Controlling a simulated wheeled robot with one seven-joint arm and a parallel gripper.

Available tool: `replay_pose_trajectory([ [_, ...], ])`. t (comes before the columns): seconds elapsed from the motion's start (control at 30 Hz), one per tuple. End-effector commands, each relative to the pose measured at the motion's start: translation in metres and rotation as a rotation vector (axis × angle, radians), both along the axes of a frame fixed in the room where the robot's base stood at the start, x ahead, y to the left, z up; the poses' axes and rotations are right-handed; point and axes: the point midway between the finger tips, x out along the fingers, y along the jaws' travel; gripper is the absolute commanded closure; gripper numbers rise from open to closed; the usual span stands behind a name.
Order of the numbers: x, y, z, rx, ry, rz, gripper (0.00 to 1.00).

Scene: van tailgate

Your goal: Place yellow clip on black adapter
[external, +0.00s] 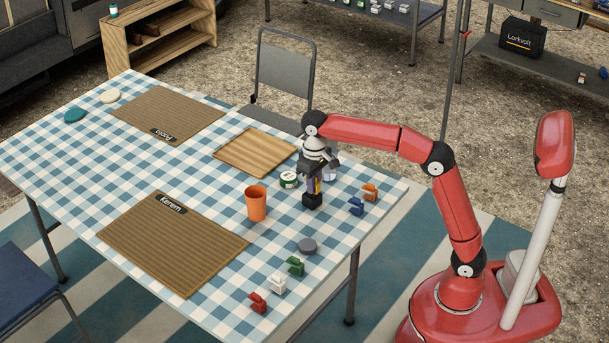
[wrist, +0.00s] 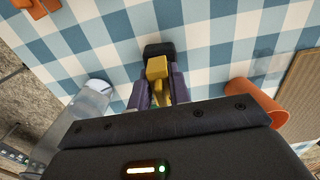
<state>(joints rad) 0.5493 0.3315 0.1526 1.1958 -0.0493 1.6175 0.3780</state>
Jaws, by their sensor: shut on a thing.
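My gripper (external: 313,184) points down over the right part of the table and is shut on the yellow clip (wrist: 157,68). In the wrist view the clip sits between the purple-grey fingers. The black adapter (external: 312,201) is directly under the fingertips in the external view. In the wrist view the adapter (wrist: 158,49) shows just past the clip, close against it. I cannot tell whether the clip touches or rests on the adapter. The fingers hide part of the clip.
An orange cup (external: 256,203) stands left of my gripper. A white-and-green tin (external: 288,180) and a clear jar (wrist: 88,101) are close by. Orange (external: 370,191) and blue (external: 356,207) clips lie to the right. Green (external: 296,266), white and red clips lie near the front edge.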

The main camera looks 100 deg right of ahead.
Motion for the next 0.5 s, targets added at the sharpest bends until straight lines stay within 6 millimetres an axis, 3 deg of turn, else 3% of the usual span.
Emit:
replay_pose_trajectory([
  [0.1,-0.0004,0.0000,-0.0106,-0.001,-0.001,-0.001,1.00],
  [0.47,-0.0003,0.0001,-0.0140,0.000,0.000,0.000,1.00],
  [0.5,-0.0003,0.0001,-0.0134,0.000,0.000,0.000,0.77],
])
